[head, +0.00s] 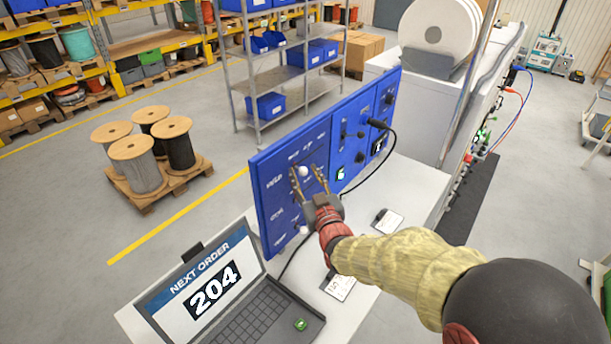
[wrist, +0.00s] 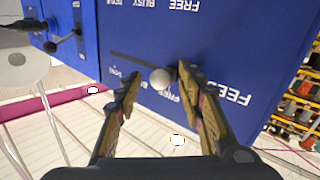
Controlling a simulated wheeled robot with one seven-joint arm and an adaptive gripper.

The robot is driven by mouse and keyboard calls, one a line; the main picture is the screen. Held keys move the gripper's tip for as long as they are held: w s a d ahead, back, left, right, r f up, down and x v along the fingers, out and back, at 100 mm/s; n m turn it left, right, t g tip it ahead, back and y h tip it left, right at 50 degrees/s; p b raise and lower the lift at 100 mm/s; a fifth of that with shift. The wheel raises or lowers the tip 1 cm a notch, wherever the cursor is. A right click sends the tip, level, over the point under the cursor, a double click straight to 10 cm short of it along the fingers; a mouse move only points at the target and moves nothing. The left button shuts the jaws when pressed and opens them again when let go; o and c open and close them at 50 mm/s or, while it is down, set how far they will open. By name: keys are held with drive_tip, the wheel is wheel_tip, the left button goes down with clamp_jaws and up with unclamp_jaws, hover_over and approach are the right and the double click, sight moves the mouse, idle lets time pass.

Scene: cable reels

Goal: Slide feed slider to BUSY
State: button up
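The blue panel (head: 262,206) stands upright on the table. The feed slider's white ball knob (head: 303,171) is on its left part and also shows in the wrist view (wrist: 161,78). There the panel appears upside down, with a dark slot (wrist: 126,59) running from the knob toward the DONE label (wrist: 115,72). The knob sits toward the FEED label (wrist: 236,95) end, near a partly covered FREE label. No BUSY label is readable beside this slot. My gripper (wrist: 158,83) is open, with one finger on each side of the knob. I cannot tell whether either finger touches it.
Another white knob (head: 303,230) is lower on the panel. Levers and a plugged black cable (head: 378,124) are on its right part. A laptop (head: 262,318) reading NEXT ORDER 204 stands in front, with a black mouse-like object (head: 381,215) at right.

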drive_tip(key=shift+c, duration=0.3)
clamp_jaws()
idle(0.6)
